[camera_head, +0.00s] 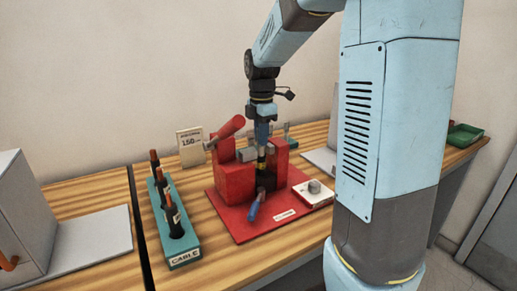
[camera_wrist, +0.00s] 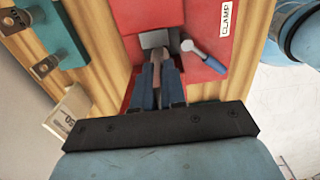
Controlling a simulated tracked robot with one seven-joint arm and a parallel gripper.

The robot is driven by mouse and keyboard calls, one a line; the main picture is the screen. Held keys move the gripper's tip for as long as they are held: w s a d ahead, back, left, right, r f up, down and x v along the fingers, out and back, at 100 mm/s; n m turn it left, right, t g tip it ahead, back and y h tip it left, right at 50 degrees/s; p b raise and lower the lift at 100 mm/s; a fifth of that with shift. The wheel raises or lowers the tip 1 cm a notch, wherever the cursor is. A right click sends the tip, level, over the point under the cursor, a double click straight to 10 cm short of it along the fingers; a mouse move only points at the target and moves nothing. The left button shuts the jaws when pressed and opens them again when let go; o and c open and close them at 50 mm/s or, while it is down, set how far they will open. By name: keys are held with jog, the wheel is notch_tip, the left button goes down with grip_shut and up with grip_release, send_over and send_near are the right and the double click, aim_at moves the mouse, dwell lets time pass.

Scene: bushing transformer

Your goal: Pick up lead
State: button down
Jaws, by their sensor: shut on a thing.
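My gripper (camera_head: 262,134) points down over the red clamp (camera_head: 236,183) on the table. It is shut on a slim upright thing, which I take to be the lead (camera_head: 262,165), dark with a yellowish band. This stands between the clamp's red blocks; whether its lower end touches the clamp base cannot be told. In the wrist view my gripper's blue fingers (camera_wrist: 158,84) are close together, with brownish strips between them and a grey block just beyond. The fingers hide most of the held thing there.
A green cable rack (camera_head: 183,249) with several black, brown-tipped cables stands left of the clamp. A blue-handled lever (camera_head: 254,208) sticks out at the clamp's front. A white box with a grey knob (camera_head: 314,188) is to the right.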

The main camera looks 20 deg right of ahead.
notch_tip(320, 180, up, 35)
dwell(1.1)
jog(key=shift+f, duration=0.15)
